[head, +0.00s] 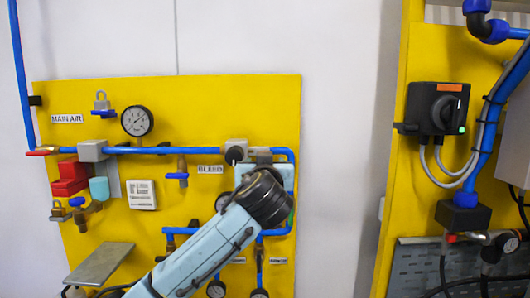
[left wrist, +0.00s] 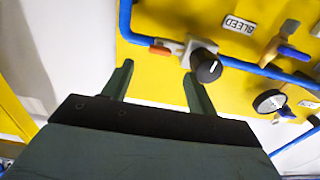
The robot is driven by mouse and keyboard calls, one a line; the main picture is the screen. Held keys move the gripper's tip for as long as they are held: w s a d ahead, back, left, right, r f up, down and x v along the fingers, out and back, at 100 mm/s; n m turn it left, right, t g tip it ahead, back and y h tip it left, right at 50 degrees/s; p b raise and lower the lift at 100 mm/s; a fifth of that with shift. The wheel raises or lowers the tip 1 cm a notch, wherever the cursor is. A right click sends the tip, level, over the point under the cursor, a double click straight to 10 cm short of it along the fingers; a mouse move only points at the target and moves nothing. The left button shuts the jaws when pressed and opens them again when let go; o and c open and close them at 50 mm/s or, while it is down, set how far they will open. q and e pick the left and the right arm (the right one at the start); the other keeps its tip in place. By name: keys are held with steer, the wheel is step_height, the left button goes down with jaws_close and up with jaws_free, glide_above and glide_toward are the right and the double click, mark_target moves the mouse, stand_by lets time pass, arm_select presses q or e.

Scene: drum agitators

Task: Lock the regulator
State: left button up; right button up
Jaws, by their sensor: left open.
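A grey block with a round black knob, which looks like the regulator (head: 234,155), sits on the blue pipe at the upper right of the yellow panel, above the BLEED label. In the left wrist view the regulator (left wrist: 207,66) shows its black knob with a white mark. My left gripper (left wrist: 158,82) is open, with nothing between its fingers. Its right finger in that view appears just below the knob; whether they touch I cannot tell. In the head view my left arm hides the fingers. My right gripper is in neither view.
A grey shelf (head: 98,264) juts out at lower left. Another yellow panel at right holds a black switch box (head: 437,108).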

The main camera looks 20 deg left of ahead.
arm_select(q)
steer(key=p+x, duration=0.2)
steer(key=x, duration=0.6)
steer(key=shift+w, duration=0.2)
steer(key=shift+c, duration=0.2)
steer(key=c, duration=0.9)
